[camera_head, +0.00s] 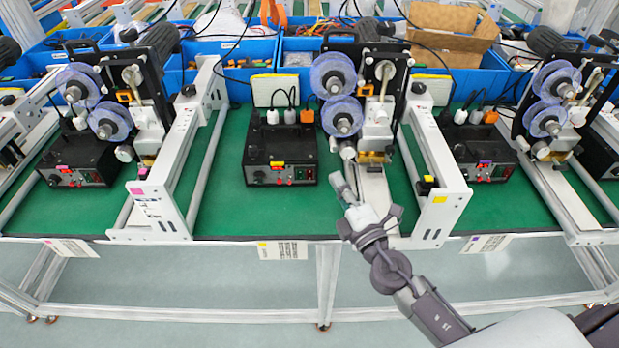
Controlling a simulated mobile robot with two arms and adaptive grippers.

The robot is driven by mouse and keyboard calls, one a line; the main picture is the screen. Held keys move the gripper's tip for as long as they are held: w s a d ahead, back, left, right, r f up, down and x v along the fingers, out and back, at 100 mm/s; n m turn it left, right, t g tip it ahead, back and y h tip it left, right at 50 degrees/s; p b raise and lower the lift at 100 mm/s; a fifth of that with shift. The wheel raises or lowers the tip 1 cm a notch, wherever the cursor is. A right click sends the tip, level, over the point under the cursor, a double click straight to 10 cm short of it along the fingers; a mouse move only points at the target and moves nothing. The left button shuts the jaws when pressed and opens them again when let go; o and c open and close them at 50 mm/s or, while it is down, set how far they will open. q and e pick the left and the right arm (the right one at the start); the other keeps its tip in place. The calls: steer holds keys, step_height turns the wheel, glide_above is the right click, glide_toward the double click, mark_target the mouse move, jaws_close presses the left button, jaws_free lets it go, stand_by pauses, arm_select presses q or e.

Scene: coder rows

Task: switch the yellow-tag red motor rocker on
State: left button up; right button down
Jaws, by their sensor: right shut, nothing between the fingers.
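The black control box (281,148) of the middle machine carries a yellow tag (277,163) on its top front edge. Its front panel has small red and green parts near the right end (304,174) and a small red part near the middle (279,180). The red motor rocker's position is too small to tell. My right gripper (341,183) is shut and empty. It appears to the right of the box's front, apart from it, below the middle machine's rollers. My left gripper is not in view.
Similar machines with black boxes stand left (78,158) and right (482,150). White rail frames (165,187) and (440,198) flank the middle box. Green mat (260,212) is bare before the box. Blue bins (232,55) line the back.

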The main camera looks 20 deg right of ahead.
mark_target(310, 174)
steer(key=a+f+n+g+y, duration=0.1)
steer(key=f+n+g, duration=0.1)
steer(key=f+n, duration=0.1)
steer(key=w+a+f+n+g+y, duration=0.1)
steer(key=a+f+n+g+y, duration=0.1)
steer(key=f+n, duration=0.2)
steer(key=a+f+n+g+y, duration=0.1)
steer(key=f+n+g+y, duration=0.1)
steer(key=n, duration=0.4)
steer(key=shift+w+a+f+g, duration=0.35)
steer(key=shift+w+f+g, duration=0.05)
steer(key=shift+f, duration=0.25)
steer(key=shift+w+d+f+b, duration=0.15)
steer(key=shift+w+b, duration=0.25)
steer(key=shift+b, duration=0.1)
steer(key=w+b, duration=0.2)
steer(key=w+d+b, duration=0.1)
steer(key=w+b, duration=0.1)
steer(key=w+f+b, duration=0.1)
steer(key=w, duration=0.1)
steer(key=shift+w+d+f+b, duration=0.1)
steer(key=shift+d+b, duration=0.25)
steer(key=shift+b, duration=0.05)
steer(key=shift+w+d+b, duration=0.2)
steer(key=shift+w+b, duration=0.1)
steer(key=shift+w, duration=0.4)
steer(key=shift+w, duration=0.1)
steer(key=shift+w+d, duration=0.1)
steer(key=shift+w, duration=0.2)
